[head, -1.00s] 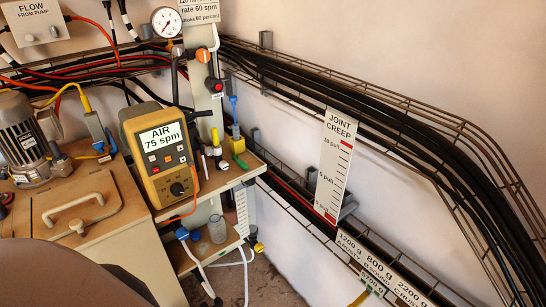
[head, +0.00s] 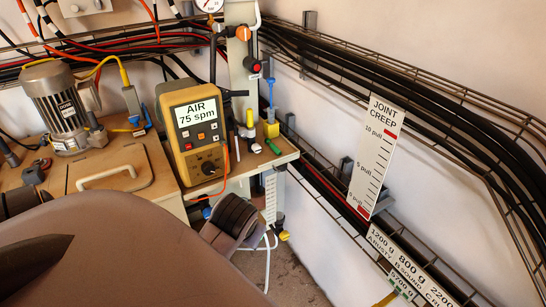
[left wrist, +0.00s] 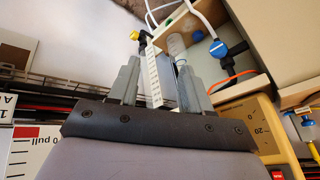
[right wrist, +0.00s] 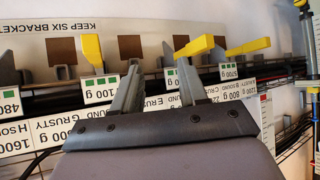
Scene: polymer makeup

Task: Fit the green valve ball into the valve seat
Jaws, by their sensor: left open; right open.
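A small green rounded thing (left wrist: 169,21) shows on a beige shelf at the top of the left wrist view. It may be the valve ball, but it is too small to be sure. I cannot pick out the valve seat. My left gripper (left wrist: 158,82) is open and empty, with a clear cylindrical vessel (left wrist: 177,46) beyond its fingers. In the right wrist view my right gripper (right wrist: 160,90) is open and empty before a rack of weight labels. In the head view my own arm covers the lower left and part of the lower shelf.
The yellow AIR meter (head: 194,130) stands beside a narrow shelf (head: 235,182) holding several small tools, including a green piece (head: 272,148). A motor (head: 63,105) is at left. Wire cable trays (head: 400,105) line the wall. Yellow levers (right wrist: 195,46) stick out above the labels.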

